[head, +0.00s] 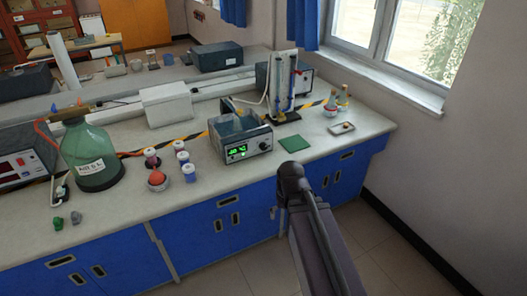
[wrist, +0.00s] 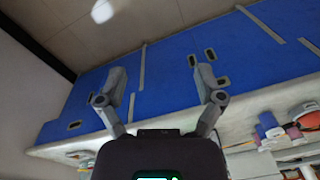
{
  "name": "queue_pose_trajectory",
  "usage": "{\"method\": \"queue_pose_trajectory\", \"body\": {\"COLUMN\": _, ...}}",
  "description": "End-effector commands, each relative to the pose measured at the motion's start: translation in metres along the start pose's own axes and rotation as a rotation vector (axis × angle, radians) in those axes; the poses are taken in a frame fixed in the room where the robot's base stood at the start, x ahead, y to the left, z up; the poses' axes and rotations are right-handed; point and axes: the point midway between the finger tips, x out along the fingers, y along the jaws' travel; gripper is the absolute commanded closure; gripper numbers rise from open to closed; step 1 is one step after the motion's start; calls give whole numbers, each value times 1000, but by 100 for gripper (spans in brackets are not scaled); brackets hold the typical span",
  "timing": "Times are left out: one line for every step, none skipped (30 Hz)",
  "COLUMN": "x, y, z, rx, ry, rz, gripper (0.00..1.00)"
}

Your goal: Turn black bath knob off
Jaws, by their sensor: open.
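The water bath (head: 240,134) stands on the grey bench top near its front edge, with a lit green display on its front panel. A small dark knob (head: 264,146) shows at the right of that panel; its setting is too small to read. My gripper (wrist: 160,75) shows in the wrist view with its two fingers spread wide and nothing between them. It is in front of the blue cupboards, apart from the bath. In the head view my arm rises at the lower right, and the fingers are mostly hidden behind it.
A green mat (head: 294,143) lies right of the bath. Several small jars stand to its left, with a large green bottle (head: 90,155) beyond them. A stand with tubes (head: 286,85) is behind right. Blue cupboards (head: 205,225) with handles line the bench front.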

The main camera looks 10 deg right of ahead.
Motion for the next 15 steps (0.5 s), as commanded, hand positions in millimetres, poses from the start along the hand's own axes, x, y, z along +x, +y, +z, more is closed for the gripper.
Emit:
{"method": "queue_pose_trajectory", "body": {"x": 9, "y": 1, "z": -7, "rx": 21, "ry": 17, "rz": -24, "gripper": 13}}
{"method": "queue_pose_trajectory", "body": {"x": 12, "y": 1, "z": -11, "rx": 37, "ry": 28, "rz": -41, "gripper": 13}}
{"method": "queue_pose_trajectory", "body": {"x": 17, "y": -2, "z": -17, "rx": 66, "ry": 46, "rz": -67, "gripper": 13}}
{"method": "queue_pose_trajectory", "body": {"x": 21, "y": -5, "z": -22, "rx": 89, "ry": 59, "rz": -91, "gripper": 13}}
{"method": "queue_pose_trajectory", "body": {"x": 25, "y": -8, "z": -27, "rx": 116, "ry": 75, "rz": -117, "gripper": 13}}
{"method": "queue_pose_trajectory", "body": {"x": 31, "y": -13, "z": -35, "rx": 156, "ry": 96, "rz": -155, "gripper": 13}}
{"method": "queue_pose_trajectory", "body": {"x": 35, "y": -16, "z": -42, "rx": 189, "ry": 112, "rz": -186, "gripper": 13}}
{"method": "queue_pose_trajectory", "body": {"x": 39, "y": -20, "z": -49, "rx": 225, "ry": 129, "rz": -219, "gripper": 13}}
{"method": "queue_pose_trajectory", "body": {"x": 44, "y": -25, "z": -58, "rx": 275, "ry": 150, "rz": -267, "gripper": 13}}
{"method": "queue_pose_trajectory", "body": {"x": 47, "y": -29, "z": -66, "rx": 315, "ry": 165, "rz": -305, "gripper": 13}}
{"method": "queue_pose_trajectory", "body": {"x": 51, "y": -33, "z": -73, "rx": 356, "ry": 179, "rz": -344, "gripper": 13}}
{"method": "queue_pose_trajectory", "body": {"x": 54, "y": -37, "z": -84, "rx": 412, "ry": 198, "rz": -398, "gripper": 13}}
{"method": "queue_pose_trajectory", "body": {"x": 57, "y": -41, "z": -91, "rx": 456, "ry": 210, "rz": -439, "gripper": 13}}
{"method": "queue_pose_trajectory", "body": {"x": 59, "y": -44, "z": -99, "rx": 501, "ry": 222, "rz": -481, "gripper": 13}}
{"method": "queue_pose_trajectory", "body": {"x": 62, "y": -47, "z": -109, "rx": 562, "ry": 234, "rz": -538, "gripper": 13}}
